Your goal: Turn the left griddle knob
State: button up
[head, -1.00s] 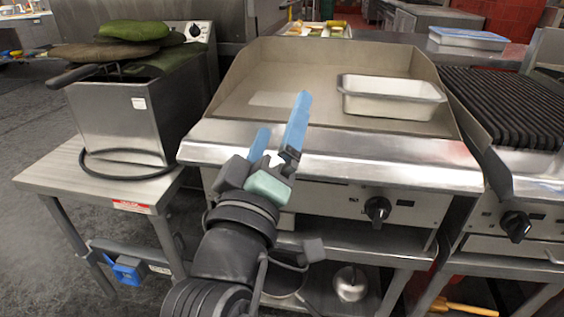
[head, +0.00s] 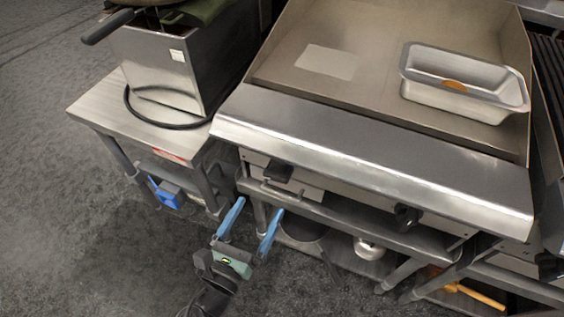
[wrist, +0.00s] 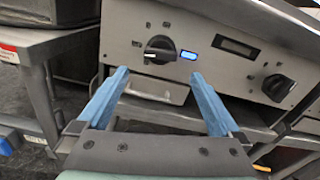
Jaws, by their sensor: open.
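The left griddle knob (head: 278,172) is black and sits on the front panel under the steel ledge in the head view. In the wrist view the left knob (wrist: 160,49) shows upper centre, beyond and slightly above the fingertips, between their lines. My gripper (head: 258,206) has two blue fingers spread apart, with nothing between them. In the head view it is low in front of the griddle, below and left of the knob. In the wrist view my gripper (wrist: 159,75) points at the panel, apart from the knob.
The right knob (head: 407,216) is farther right on the panel. A drawer handle (wrist: 152,96) lies just below the left knob. A metal pan (head: 465,85) stands on the griddle (head: 330,92). A side table (head: 100,98) with a fryer is at left; open floor lies in front.

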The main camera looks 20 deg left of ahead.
aim_at(275, 181)
jog(key=w, duration=0.3)
jog(key=w+b, duration=0.1)
jog(key=w, duration=0.7)
jog(key=shift+w+d+b, duration=0.15)
jog(key=shift+d+b, duration=0.1)
jog(key=shift+b, duration=0.05)
jog(key=shift+c, duration=0.2)
jog(key=c, duration=1.3)
jog(key=shift+o, duration=0.2)
